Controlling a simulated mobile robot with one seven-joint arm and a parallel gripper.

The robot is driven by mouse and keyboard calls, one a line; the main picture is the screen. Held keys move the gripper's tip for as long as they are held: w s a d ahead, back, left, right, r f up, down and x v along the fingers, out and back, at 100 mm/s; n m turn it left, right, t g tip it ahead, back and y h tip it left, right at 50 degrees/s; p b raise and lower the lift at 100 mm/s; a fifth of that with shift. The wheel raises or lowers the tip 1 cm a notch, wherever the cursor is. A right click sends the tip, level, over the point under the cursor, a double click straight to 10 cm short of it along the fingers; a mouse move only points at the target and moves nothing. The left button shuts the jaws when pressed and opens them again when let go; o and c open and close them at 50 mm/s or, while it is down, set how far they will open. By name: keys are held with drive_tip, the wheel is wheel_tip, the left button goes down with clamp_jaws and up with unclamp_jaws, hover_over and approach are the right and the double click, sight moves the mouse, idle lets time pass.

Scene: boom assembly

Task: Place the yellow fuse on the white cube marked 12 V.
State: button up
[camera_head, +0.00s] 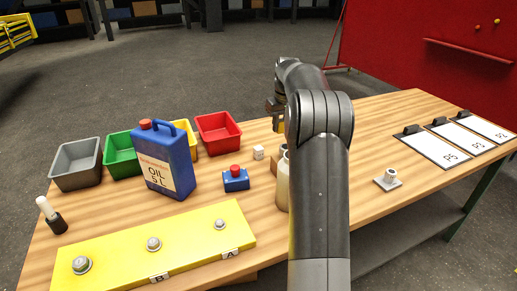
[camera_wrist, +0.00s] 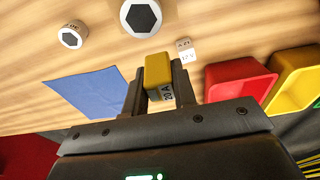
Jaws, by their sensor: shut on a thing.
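My gripper (camera_wrist: 159,82) is shut on the yellow fuse (camera_wrist: 157,66) in the wrist view, one finger on each side of it. The fuse shows a dark "20 A" label on the side toward the camera. The white cube marked 12 V (camera_wrist: 187,54) lies on the table just beyond and right of the fuse in the wrist view, apart from it. The cube also shows in the head view (camera_head: 258,152), behind the blue box with the red button.
A red bin (camera_head: 217,133) stands near the cube; yellow, green and grey bins continue left. The blue oil can (camera_head: 166,160), red-button box (camera_head: 236,179) and pale bottle (camera_head: 283,182) stand nearby. A blue sheet (camera_wrist: 88,92) lies flat left of the fuse in the wrist view.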

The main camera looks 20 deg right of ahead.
drive_tip(key=d, duration=0.3)
hover_over(258, 147)
drive_tip(key=f, duration=0.6)
drive_tip(key=shift+s+f, duration=0.2)
drive_tip(key=shift+f, duration=2)
drive_tip(key=shift+f, duration=0.15)
drive_tip(key=o, duration=1)
